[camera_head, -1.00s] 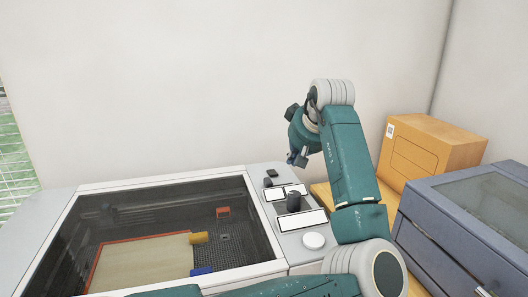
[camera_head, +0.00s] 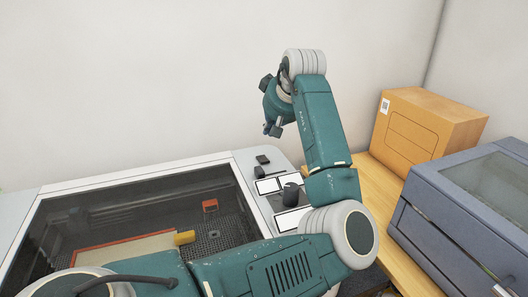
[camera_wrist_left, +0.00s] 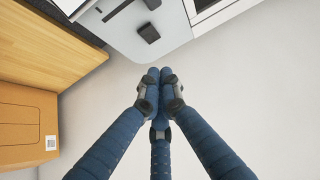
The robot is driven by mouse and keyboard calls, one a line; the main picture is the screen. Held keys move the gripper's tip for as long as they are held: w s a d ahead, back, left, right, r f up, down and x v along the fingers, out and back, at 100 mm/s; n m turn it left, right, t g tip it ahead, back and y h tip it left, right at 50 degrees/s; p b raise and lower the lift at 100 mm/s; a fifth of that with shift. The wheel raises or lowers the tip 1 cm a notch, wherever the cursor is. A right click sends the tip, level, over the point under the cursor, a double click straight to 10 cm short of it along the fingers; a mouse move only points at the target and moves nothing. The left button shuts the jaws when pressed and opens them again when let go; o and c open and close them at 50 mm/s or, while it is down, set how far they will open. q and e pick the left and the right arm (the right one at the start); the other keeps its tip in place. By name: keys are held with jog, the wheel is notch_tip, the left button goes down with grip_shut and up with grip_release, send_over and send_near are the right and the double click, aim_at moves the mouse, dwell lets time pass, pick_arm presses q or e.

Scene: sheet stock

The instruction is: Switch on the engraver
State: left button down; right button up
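The engraver (camera_head: 118,180) is a pale machine with a dark see-through lid, at the lower left of the head view. On its right-hand panel are a small black switch (camera_head: 262,159), a second black control (camera_head: 259,172), a black knob (camera_head: 291,191) and white label plates. My left gripper (camera_head: 272,129) is above the panel's far end, apart from it. In the left wrist view its blue fingers (camera_wrist_left: 159,73) meet at the tips with nothing between them, and a black control (camera_wrist_left: 149,33) is just beyond. My left arm hides the panel's near end. My right gripper is out of view.
An orange box (camera_head: 427,125) with a white tag stands on a wooden table (camera_head: 378,187) at the right. A blue-grey machine (camera_head: 450,220) is at the right edge. A board and small coloured blocks lie under the lid. The wall is behind.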

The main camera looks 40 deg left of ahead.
pick_arm(q)
jog(key=p, duration=0.3)
send_near(261, 158)
jog(key=w+a+r, duration=0.1)
jog(key=a, duration=0.2)
jog(key=f, duration=0.1)
jog(key=f+p, duration=0.1)
jog(key=f, duration=0.1)
jog(key=shift+w+a+f, duration=0.1)
jog(key=shift+w+f, duration=0.15)
jog(key=shift+f+p, duration=0.35)
jog(key=shift+f, duration=0.4)
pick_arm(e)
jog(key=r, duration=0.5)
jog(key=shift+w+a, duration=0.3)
pick_arm(q)
jog(key=shift+f, duration=0.1)
